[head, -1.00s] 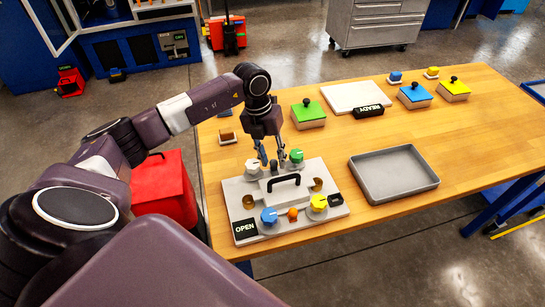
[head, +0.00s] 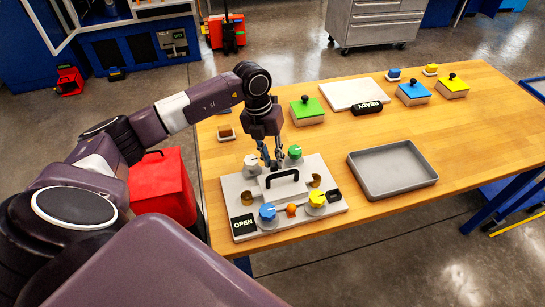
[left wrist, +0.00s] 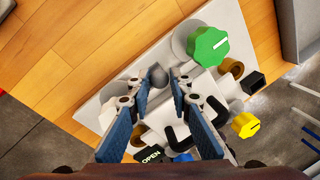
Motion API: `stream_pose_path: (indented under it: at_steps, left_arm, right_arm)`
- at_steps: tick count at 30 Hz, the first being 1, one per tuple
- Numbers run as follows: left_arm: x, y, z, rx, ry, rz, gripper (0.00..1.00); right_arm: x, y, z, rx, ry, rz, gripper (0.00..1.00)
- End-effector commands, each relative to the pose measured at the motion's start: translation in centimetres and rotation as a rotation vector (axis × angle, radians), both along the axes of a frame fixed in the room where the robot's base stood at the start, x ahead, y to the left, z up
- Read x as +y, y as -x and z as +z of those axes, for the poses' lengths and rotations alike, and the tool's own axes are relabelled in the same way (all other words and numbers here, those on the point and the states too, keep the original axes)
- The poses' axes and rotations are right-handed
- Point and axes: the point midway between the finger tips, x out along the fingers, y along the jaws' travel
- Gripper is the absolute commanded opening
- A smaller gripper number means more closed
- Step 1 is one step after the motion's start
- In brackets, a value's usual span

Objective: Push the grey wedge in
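A light grey fixture plate (head: 233,183) lies on the table's near left corner, with a raised middle block under a black handle (head: 283,176). My left gripper (head: 272,164) points down at the far side of this block, between the white-grey knob (head: 252,163) and the green knob (head: 294,152). In the left wrist view its fingers (left wrist: 160,84) stand apart, with a small rounded grey piece (left wrist: 159,76) showing between the tips. This may be part of the grey wedge. I cannot tell whether a finger touches it. In the head view the gripper hides that spot. My right gripper is out of view.
A blue knob (head: 267,212), an orange piece (head: 291,210) and a yellow knob (head: 317,198) line the plate's near side. An "OPEN" sign (head: 243,224) sits at its corner. A grey tray (head: 361,181) stands to the right, with bare table between.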

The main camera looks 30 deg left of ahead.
Motion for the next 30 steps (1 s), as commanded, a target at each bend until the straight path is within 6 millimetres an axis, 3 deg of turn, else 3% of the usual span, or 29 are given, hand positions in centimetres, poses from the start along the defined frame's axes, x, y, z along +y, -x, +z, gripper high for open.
stream_pose_path:
  at_steps: [4, 14, 30]
  left_arm:
    - [0.0, 0.0, -0.1, 0.002, 0.0, -0.001, 0.35]
    - [0.1, 0.0, 0.4, -0.002, -0.002, -0.001, 0.35]
    - [1.9, 0.5, 10.1, -0.003, -0.001, 0.0, 0.35]
  right_arm:
    - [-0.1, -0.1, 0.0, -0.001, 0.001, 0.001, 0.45]
    - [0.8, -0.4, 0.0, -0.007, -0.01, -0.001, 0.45]
    - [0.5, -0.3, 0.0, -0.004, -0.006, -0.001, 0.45]
